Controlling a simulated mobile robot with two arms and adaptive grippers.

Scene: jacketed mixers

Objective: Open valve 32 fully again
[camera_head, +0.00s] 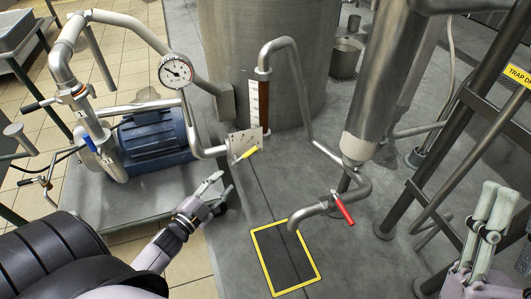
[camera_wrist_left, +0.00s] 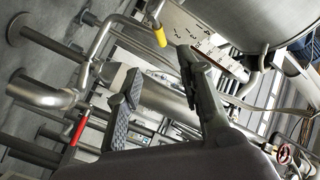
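No number 32 is legible, so I cannot tell which valve bears it. A valve with a yellow handle (camera_head: 249,153) sits by a small pale plate (camera_head: 240,142) below the sight gauge. Its yellow tip also shows in the left wrist view (camera_wrist_left: 160,37). A red-handled valve (camera_head: 343,208) is on the bent outlet pipe; its handle appears in the left wrist view (camera_wrist_left: 78,131). My left gripper (camera_head: 219,188) is open and empty, below and left of the yellow handle, apart from it. My right gripper (camera_head: 497,188) is open and empty at the right edge.
A blue motor (camera_head: 154,140), a dial gauge (camera_head: 176,71) and a blue-handled valve (camera_head: 89,142) stand at left. The steel vessel (camera_head: 262,40) is behind. Dark stair rails (camera_head: 455,130) stand at right. A yellow-bordered floor patch (camera_head: 285,257) is clear.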

